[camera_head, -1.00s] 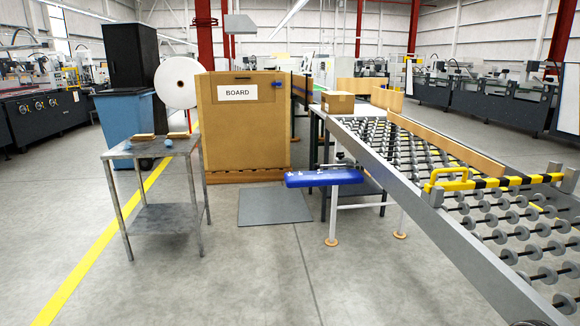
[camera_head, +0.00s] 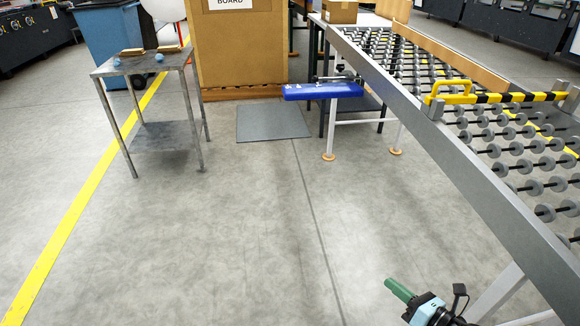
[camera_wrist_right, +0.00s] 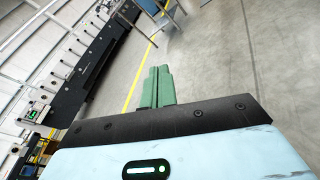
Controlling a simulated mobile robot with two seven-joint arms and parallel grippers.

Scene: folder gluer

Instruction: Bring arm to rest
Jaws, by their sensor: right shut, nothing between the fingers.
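My right gripper (camera_head: 399,289) shows at the bottom right of the head view, with green fingers and a light blue body. It is in front of the roller conveyor's near leg, over open floor, and holds nothing. In the right wrist view its two green fingers (camera_wrist_right: 158,87) lie side by side, shut and empty. My left gripper is in neither view.
The roller conveyor (camera_head: 465,165) slopes along the right, with a yellow and black bar (camera_head: 500,98) across it. A metal table (camera_head: 140,66) stands at left. A blue padded piece (camera_head: 322,91) juts out mid-view.

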